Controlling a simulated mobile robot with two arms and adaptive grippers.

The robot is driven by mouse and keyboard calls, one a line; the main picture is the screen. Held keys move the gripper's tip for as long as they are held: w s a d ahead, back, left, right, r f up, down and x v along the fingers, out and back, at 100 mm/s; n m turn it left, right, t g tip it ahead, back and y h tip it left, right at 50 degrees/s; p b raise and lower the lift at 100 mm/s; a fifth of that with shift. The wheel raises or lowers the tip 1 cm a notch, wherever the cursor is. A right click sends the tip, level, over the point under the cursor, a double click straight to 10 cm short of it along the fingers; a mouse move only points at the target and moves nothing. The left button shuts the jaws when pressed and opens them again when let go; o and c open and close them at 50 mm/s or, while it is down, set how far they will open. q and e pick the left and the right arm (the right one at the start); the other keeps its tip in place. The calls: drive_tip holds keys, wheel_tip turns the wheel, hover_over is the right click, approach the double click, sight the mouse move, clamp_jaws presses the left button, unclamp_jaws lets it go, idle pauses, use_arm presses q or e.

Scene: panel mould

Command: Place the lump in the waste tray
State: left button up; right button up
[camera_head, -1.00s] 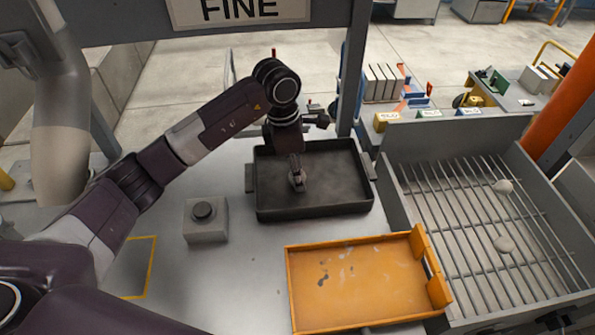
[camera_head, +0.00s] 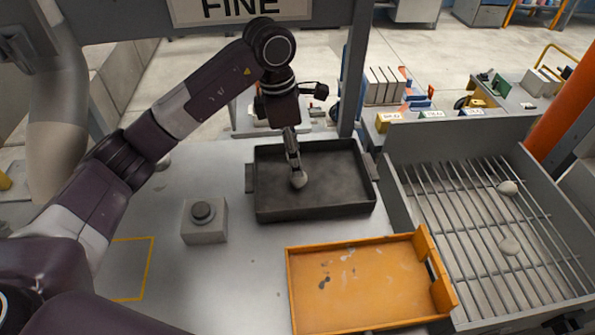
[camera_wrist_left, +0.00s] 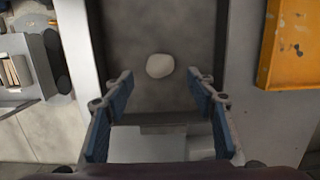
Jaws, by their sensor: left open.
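A pale, rounded lump (camera_head: 299,181) lies in the black tray (camera_head: 335,208) at the middle of the bench. My left gripper (camera_head: 295,164) is just above the lump, pointing down. In the left wrist view its two blue-padded fingers (camera_wrist_left: 160,82) are spread apart and empty. The lump (camera_wrist_left: 159,66) shows there beyond the fingertips, on the tray floor, apart from both fingers. My right gripper cannot be made out.
An orange tray (camera_head: 300,318) with dark marks lies in front of the black tray. A barred grate (camera_head: 450,215) at the right bears two pale lumps (camera_head: 508,188). A grey button box (camera_head: 204,232) stands at the left. An upright post (camera_head: 352,70) rises behind the black tray.

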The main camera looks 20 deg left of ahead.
use_arm(q)
drive_tip(key=shift+s+a+r+b, duration=0.1)
drive_tip(key=shift+a+r+b, duration=0.1)
drive_tip(key=shift+r, duration=1.15)
drive_tip(key=shift+s+a+r+b, duration=0.1)
drive_tip(key=shift+a+r+b, duration=0.1)
drive_tip(key=shift+r, duration=1.15)
